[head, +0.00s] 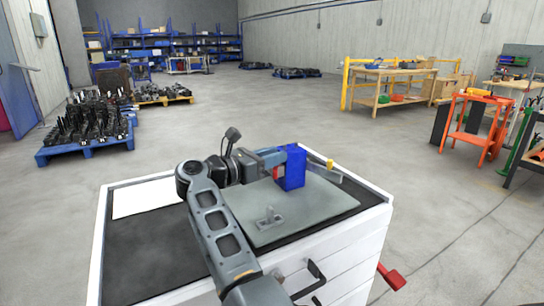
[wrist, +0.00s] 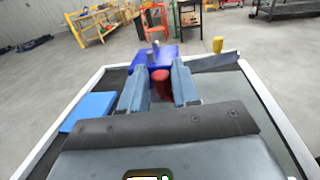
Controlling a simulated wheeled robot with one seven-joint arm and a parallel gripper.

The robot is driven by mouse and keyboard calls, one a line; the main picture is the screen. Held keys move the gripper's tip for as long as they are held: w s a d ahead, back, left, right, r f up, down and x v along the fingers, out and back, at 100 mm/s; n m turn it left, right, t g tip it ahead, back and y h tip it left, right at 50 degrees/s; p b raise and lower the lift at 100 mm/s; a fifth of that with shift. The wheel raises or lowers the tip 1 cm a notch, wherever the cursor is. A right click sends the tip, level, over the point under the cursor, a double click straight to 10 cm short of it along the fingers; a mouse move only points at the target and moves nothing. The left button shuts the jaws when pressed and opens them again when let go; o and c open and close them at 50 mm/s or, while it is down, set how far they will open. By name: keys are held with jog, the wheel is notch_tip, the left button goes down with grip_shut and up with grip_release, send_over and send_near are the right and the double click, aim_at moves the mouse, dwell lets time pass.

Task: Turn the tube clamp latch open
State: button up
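A blue block (head: 292,167) stands upright at the back of the grey plate on the cart; it also shows in the wrist view (wrist: 152,57). A red part (wrist: 160,76) with a rounded end sticks out from the blue block toward me. It looks like the latch, but I cannot be sure. My gripper (head: 280,158) reaches the left side of the block. In the wrist view its two fingers (wrist: 160,88) lie on either side of the red part, apart from each other. Whether they press on it cannot be told. The tube is not clearly visible.
The grey plate (head: 318,205) carries a small grey bracket (head: 268,217) near its front. A yellow knob (head: 330,163) is just right of the blue block. A white sheet (head: 145,198) lies at the cart's left. A red handle (head: 391,276) juts from the cart's right side.

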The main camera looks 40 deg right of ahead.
grip_shut()
jog(key=g+b, duration=0.1)
jog(key=b, duration=0.2)
jog(key=shift+w+f+m, duration=0.1)
jog(key=shift+f+m, duration=0.2)
jog(key=shift+m, duration=0.1)
jog(key=shift+r+m+g+b, duration=0.3)
jog(key=shift+g+b, duration=0.3)
jog(key=shift+b, duration=0.45)
jog(key=shift+o, duration=1.9)
grip_release()
jog(key=b+v, duration=0.1)
jog(key=v, duration=0.6)
jog(key=shift+a, duration=0.35)
